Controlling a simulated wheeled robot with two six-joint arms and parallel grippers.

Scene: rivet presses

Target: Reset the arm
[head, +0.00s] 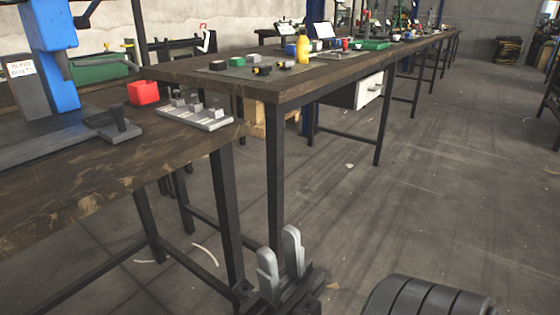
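My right gripper (280,250) is at the bottom centre, pointing up, with its two silver fingers apart and nothing between them. It is over open floor, to the right of the near workbench's legs and apart from the benches. My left gripper is not in view. On the near workbench (60,200) stands a blue press (52,45), cut off by the top edge. A red block (143,92) and a light plate (195,116) with several grey metal pieces lie to its right.
A long dark workbench (180,72) runs back to the right, holding a yellow bottle (303,48), a green tray (371,44) and small parts. A white drawer unit (368,90) hangs under it. The concrete floor (440,180) to the right is mostly clear.

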